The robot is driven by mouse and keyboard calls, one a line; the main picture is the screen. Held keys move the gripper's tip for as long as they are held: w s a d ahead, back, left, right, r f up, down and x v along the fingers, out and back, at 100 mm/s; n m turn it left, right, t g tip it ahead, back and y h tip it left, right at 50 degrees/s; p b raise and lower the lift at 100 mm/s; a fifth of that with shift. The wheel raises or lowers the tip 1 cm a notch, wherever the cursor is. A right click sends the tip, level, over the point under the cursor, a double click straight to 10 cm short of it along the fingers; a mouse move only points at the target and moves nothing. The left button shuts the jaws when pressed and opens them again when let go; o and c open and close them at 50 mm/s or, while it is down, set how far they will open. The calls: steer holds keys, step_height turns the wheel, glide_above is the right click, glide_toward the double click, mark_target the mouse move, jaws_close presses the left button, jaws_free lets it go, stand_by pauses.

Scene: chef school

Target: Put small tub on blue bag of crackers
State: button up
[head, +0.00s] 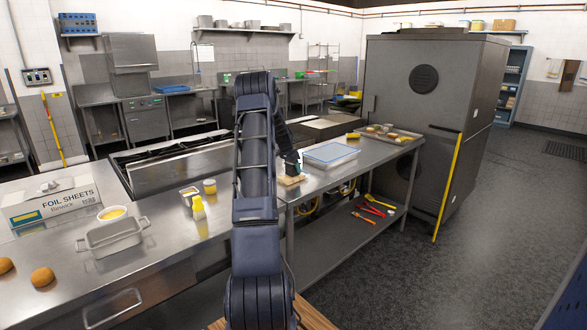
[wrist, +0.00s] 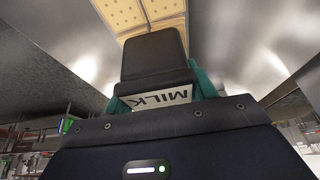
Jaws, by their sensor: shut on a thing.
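My gripper (head: 291,160) is at the end of my arm, low over the steel counter in the head view. A pale cracker pack (head: 291,179) lies on the counter just below the gripper. Its yellow crackers (wrist: 150,18) show at the top of the wrist view. I cannot see blue on it, nor tell whether the held thing touches it.
A blue-edged white tray (head: 330,154) lies right of the gripper. A tray with food (head: 388,135) stands farther along. A yellow bottle (head: 198,208) and small containers (head: 209,186) stand left of my arm. A foil box (head: 52,204) and metal pan (head: 112,236) are farther left.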

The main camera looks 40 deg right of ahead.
steer(key=o, duration=1.1)
steer(key=v, duration=1.2)
steer(key=s+a+r+n+t+y, duration=0.1)
steer(key=s+a+r+n, duration=0.3)
steer(key=a, duration=0.8)
steer(key=s+a+r+n+t, duration=0.1)
steer(key=s+a+r+n, duration=0.15)
steer(key=a+r, duration=0.7)
steer(key=s+a+r+n+t+y, duration=0.1)
steer(key=s+a+r+n, duration=0.15)
steer(key=a, duration=1.15)
steer(key=s+a+f+n+t+y, duration=0.1)
steer(key=s+a+f+n, duration=0.3)
steer(key=s+a, duration=1.9)
steer(key=s+n+y, duration=0.1)
steer(key=s+n, duration=0.2)
steer(key=n, duration=0.2)
steer(key=shift+a+t, duration=0.25)
steer(key=shift+t, duration=0.05)
steer(key=shift+s, duration=0.1)
